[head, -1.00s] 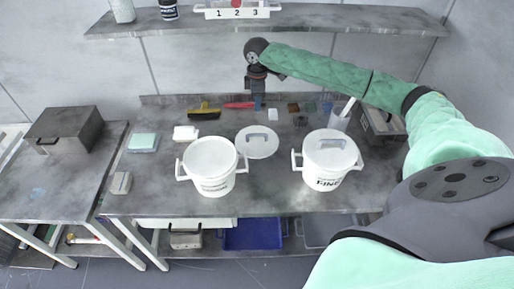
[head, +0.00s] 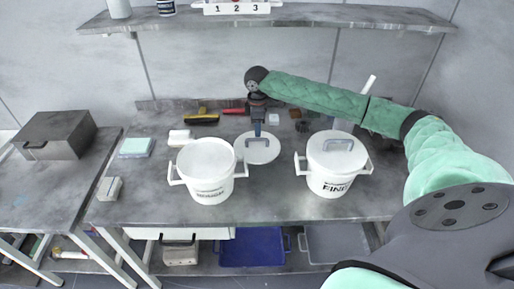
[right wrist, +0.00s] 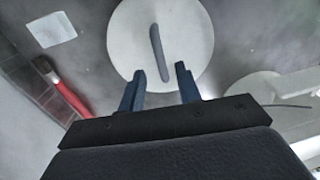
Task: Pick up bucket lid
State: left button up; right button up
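A round white bucket lid (head: 262,152) with a grey bar handle lies flat on the table between two white buckets. It also shows in the right wrist view (right wrist: 190,50), its grey handle (right wrist: 158,52) running nearly lengthwise ahead of the fingers. My right gripper (head: 257,128) is above the lid's far part, fingers pointing down. In the right wrist view its blue fingers (right wrist: 160,85) are spread apart with nothing between them. The left bucket (head: 208,170) is uncovered; the right bucket (head: 335,165), marked FINE, has a lid with a handle on it. My left gripper is not in view.
A yellow-and-black brush (head: 203,118), a red-handled tool (head: 235,110) and small blocks lie along the table's back. A white block (head: 180,138) and a green-topped box (head: 136,147) are at left. A shelf (head: 300,16) runs above.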

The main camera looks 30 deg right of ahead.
aim_at(257, 139)
jog(key=shift+f, duration=0.7)
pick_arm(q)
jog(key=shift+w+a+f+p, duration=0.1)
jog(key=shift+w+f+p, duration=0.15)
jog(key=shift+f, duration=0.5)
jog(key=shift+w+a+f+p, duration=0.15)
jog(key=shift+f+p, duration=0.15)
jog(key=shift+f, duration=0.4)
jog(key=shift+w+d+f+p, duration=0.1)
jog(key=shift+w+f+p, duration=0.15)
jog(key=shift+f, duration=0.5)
pick_arm(e)
jog(key=shift+a+f, duration=0.1)
jog(key=shift+f, duration=2.45)
grip_shut()
